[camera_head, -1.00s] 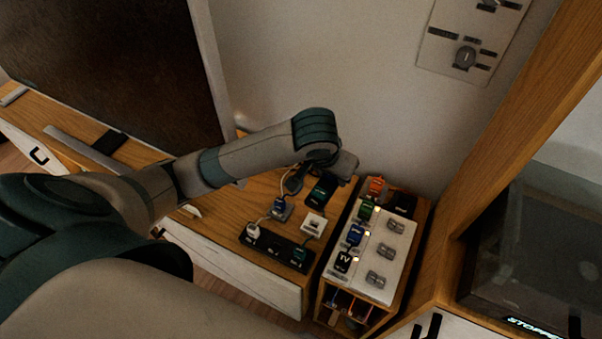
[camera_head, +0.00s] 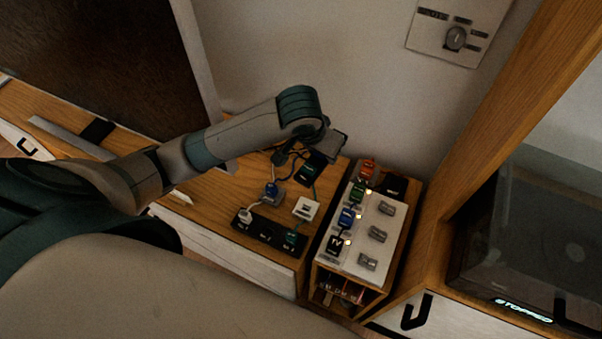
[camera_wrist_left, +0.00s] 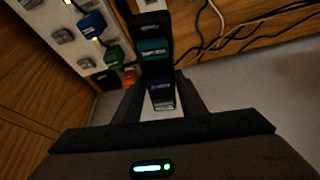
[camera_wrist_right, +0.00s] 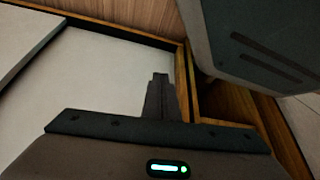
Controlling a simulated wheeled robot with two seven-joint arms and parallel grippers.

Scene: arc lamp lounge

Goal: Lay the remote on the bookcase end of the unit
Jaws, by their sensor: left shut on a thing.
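My left gripper (camera_head: 326,143) is over the wooden top of the low unit (camera_head: 225,195), near its back right part. In the left wrist view it is shut on a dark, long thing with teal and blue labels, which looks like the remote (camera_wrist_left: 152,48). In the head view the dark remote (camera_head: 314,168) shows just under the gripper, partly hidden by it. The small bookcase (camera_head: 325,281), with books inside, stands at the right end, to the right of the remote. My right gripper (camera_wrist_right: 161,95) is shut and empty, seen only in its wrist view.
A white panel (camera_head: 376,220) with plugs and grey switches covers much of the bookcase top. A black power strip (camera_head: 265,233), a white box (camera_head: 306,208) and cables lie on the unit. A tall wooden cabinet frame (camera_head: 445,240) stands close on the right.

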